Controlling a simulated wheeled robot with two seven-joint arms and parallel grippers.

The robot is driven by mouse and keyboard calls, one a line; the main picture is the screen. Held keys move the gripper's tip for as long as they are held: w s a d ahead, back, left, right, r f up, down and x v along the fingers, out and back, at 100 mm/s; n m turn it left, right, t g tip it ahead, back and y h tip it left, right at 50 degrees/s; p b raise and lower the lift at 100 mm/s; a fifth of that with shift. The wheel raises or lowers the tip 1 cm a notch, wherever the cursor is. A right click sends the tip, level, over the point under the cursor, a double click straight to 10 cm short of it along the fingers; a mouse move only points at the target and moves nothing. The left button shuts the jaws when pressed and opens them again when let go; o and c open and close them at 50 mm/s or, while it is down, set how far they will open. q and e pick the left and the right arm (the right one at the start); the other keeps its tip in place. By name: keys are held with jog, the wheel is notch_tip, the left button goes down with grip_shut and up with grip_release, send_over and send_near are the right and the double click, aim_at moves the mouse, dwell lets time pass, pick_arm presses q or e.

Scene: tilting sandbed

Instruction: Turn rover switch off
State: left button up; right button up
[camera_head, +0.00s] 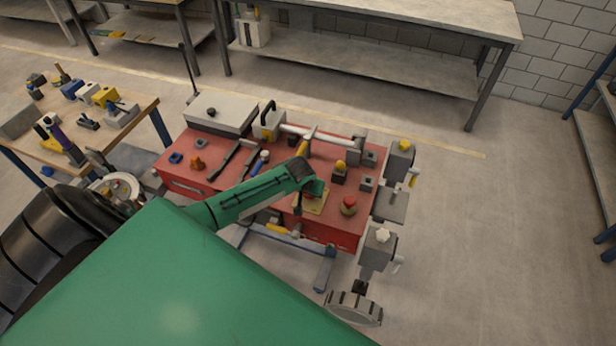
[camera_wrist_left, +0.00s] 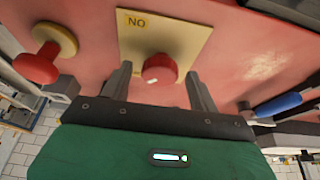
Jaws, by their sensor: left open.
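The rover switch is a red round knob (camera_wrist_left: 159,70) with a small white mark on its face. It sits on a cream-yellow plate (camera_wrist_left: 192,42) on the red rover top, and the plate's lettering reads "NO" in the left wrist view. My left gripper (camera_wrist_left: 160,80) is open, with one finger on each side of the knob and visible gaps between. I cannot tell how deep the fingertips reach. In the head view my left gripper (camera_head: 312,192) hangs over the plate (camera_head: 318,207) and hides most of the knob. My right gripper is not in view.
A red mushroom button (camera_head: 349,205) on a yellow base stands right of the plate. A yellow-topped block (camera_head: 340,172) and a blue-handled tool (camera_head: 260,162) are near. A grey box (camera_head: 222,114) covers the rover's far left. A tool table (camera_head: 140,112) stands left.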

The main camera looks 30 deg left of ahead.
pick_arm(q)
jog(key=shift+r, duration=0.1)
jog(key=b+v, duration=0.3)
jog(key=v, duration=1)
jog(key=shift+r+b, duration=0.3)
jog(key=shift+s+f, duration=0.1)
jog(key=shift+s, duration=0.05)
